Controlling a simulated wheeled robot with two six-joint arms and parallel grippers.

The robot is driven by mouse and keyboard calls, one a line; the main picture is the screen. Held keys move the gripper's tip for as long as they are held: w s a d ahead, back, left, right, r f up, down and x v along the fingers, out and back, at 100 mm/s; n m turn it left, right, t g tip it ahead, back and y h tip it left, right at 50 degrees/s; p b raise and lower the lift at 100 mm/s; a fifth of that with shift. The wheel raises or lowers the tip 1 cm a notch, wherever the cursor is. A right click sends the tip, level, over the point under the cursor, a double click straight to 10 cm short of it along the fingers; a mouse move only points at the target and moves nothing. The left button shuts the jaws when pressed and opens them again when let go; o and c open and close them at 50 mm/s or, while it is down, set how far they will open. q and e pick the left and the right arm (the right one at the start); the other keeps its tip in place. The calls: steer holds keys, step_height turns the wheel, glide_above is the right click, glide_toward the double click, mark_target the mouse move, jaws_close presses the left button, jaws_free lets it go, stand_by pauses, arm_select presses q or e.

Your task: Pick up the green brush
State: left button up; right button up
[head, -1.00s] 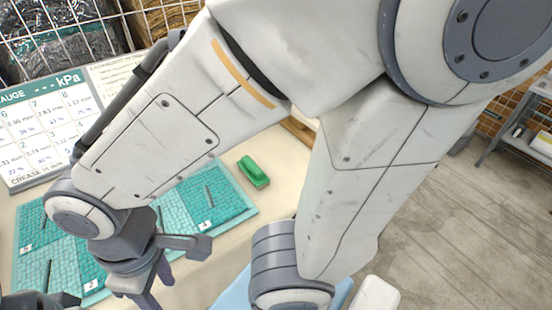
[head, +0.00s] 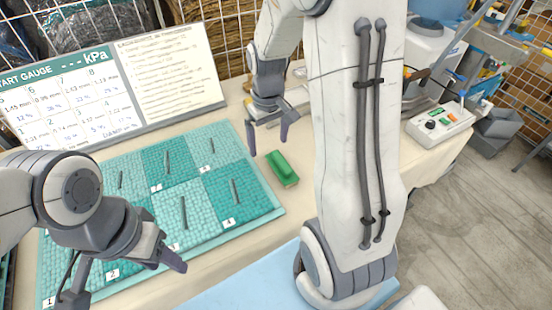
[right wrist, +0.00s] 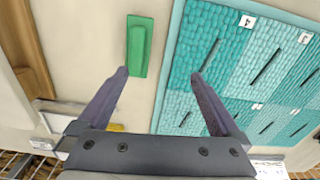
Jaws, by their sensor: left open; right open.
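The green brush (head: 282,168) lies on the cream table just right of the mat board. In the right wrist view the brush (right wrist: 139,46) lies ahead of the fingertips, nearer the left finger. My right gripper (head: 268,147) is open and empty, above the table on the far side of the brush; its two fingers also show in the right wrist view (right wrist: 160,73). The brush is not between the fingers. My left gripper (head: 120,282) is open and empty at the lower left, over the near left part of the mat board.
The board of teal mats (head: 278,211) carries several dark strips and number tags. A gauge chart (head: 62,100) and a text sheet (head: 165,62) stand behind it. A control box (head: 440,122) sits at the right. Bare tabletop surrounds the brush.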

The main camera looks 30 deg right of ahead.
steer(key=shift+m, duration=0.4)
steer(key=d, duration=0.1)
steer(key=d+f, duration=0.1)
steer(key=d, duration=0.2)
steer(key=shift+w+f, duration=0.2)
steer(key=shift+f, duration=0.05)
glide_above(282, 160)
steer(key=f, duration=0.4)
steer(key=shift+s+a+f, duration=0.25)
steer(key=shift+f, duration=0.1)
steer(key=shift+w+d+f+p, duration=0.1)
steer(key=shift+f+p, duration=0.1)
steer(key=shift+f, duration=1.2)
steer(key=shift+w+d+f+p, duration=0.1)
steer(key=shift+f+p, duration=0.05)
steer(key=shift+f, duration=1.25)
steer(key=c, duration=1.5)
steer(key=shift+r, duration=0.15)
steer(key=r, duration=0.4)
steer(key=shift+s+d+r, duration=0.15)
steer(key=shift+d, duration=0.05)
steer(key=s+d+r+b, duration=0.1)
steer(key=s+d+r, duration=0.5)
steer(key=d, duration=0.2)
steer(key=shift+s+d+r, duration=0.25)
steer(key=shift+s+d, duration=0.15)
